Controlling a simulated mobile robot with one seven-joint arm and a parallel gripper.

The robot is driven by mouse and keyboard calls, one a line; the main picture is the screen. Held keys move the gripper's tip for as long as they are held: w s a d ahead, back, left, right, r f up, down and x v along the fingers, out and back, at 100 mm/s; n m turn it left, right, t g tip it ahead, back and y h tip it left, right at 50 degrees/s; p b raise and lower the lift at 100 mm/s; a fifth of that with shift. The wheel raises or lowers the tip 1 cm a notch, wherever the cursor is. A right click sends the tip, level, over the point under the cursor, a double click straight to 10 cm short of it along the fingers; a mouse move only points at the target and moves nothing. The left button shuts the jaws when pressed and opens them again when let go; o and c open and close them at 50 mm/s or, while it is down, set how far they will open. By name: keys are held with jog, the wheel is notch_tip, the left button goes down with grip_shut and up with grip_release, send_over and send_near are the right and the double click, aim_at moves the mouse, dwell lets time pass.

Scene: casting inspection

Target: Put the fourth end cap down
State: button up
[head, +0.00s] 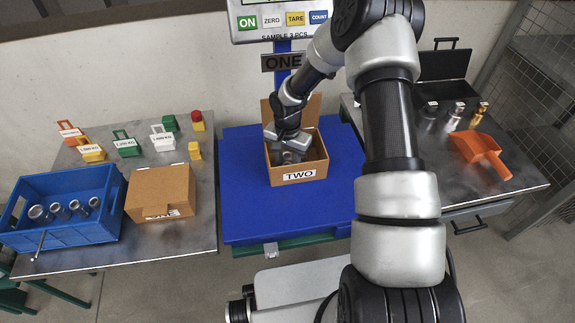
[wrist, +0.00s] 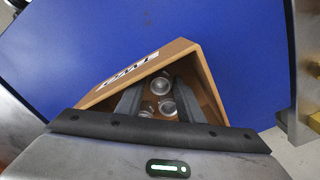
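My gripper (wrist: 160,88) reaches down into the open cardboard box (head: 297,175) labelled TWO, which stands on the blue platform (head: 245,200). In the wrist view both fingers are inside the box with space between them. Small metallic end caps show there: one (wrist: 160,85) between the fingertips, another (wrist: 168,107) nearer the palm and one (wrist: 145,111) by the left finger. I cannot tell whether the fingers touch the cap between their tips. The gripper body hides part of the box interior. Several more end caps (head: 60,210) lie in the blue crate (head: 80,236) on the left table.
A closed cardboard box (head: 160,190) stands beside the crate, with coloured check weights (head: 125,144) behind. A scale display (head: 283,20) rises behind the platform. The right table holds an orange scoop (head: 480,152), metal samples (head: 456,112) and a black case (head: 445,66). The platform is clear around box TWO.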

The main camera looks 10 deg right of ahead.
jog(key=s+d+r+n+t+h+p, duration=0.15)
jog(key=s+r, duration=0.25)
jog(key=r, duration=1.2)
jog(key=s+d+r+n+t+p, duration=0.15)
jog(key=s+r, duration=0.25)
jog(key=r, duration=1.2)
jog(key=s+r+n+t+y, duration=0.1)
jog(key=s+r+n, duration=0.1)
jog(key=s+r, duration=0.5)
jog(key=s+r+n+t+y, duration=0.1)
jog(key=s+r+n+t, duration=0.15)
jog(key=s, duration=0.85)
notch_tip(320, 180, up, 19)
jog(key=p, duration=1.8)
jog(key=shift+a+r+g, duration=0.2)
jog(key=shift+a+g, duration=0.15)
jog(key=shift+g, duration=0.1)
